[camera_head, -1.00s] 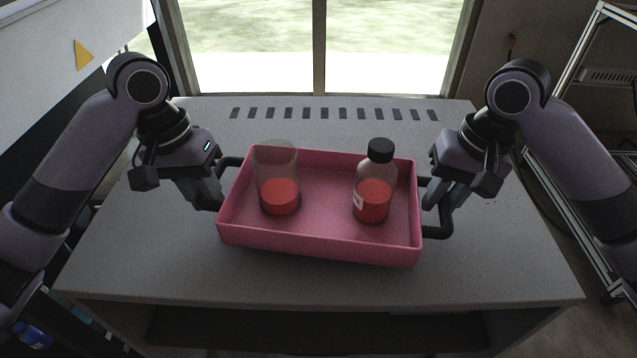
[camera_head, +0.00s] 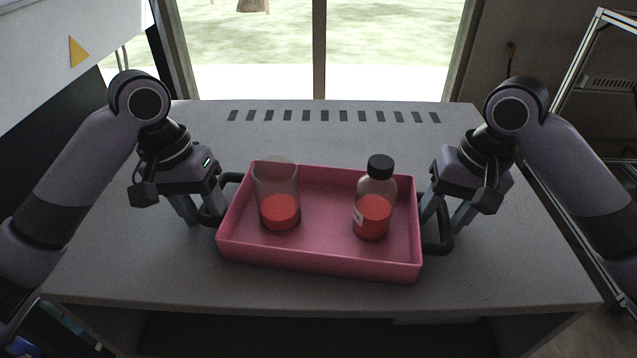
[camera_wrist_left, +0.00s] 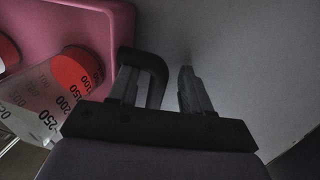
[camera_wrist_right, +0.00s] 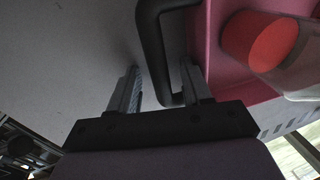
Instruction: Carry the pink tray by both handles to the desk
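The pink tray (camera_head: 320,262) sits level on the grey desk (camera_head: 330,290), apparently resting on its top. It holds a glass beaker (camera_head: 277,190) with red contents at left and a black-capped bottle (camera_head: 374,205) with red contents at right, both upright. My left gripper (camera_head: 199,216) is open at the tray's left black handle (camera_wrist_left: 153,65); in the left wrist view the handle lies between the fingers, nearer one of them. My right gripper (camera_head: 443,218) is open with the right black handle (camera_wrist_right: 152,40) between its spread fingers.
The desk has bare room behind the tray, up to a row of dark slots (camera_head: 330,116), and at both sides. The desk's front edge lies close before the tray. A metal rack (camera_head: 570,80) stands at the right, and a window is behind the desk.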

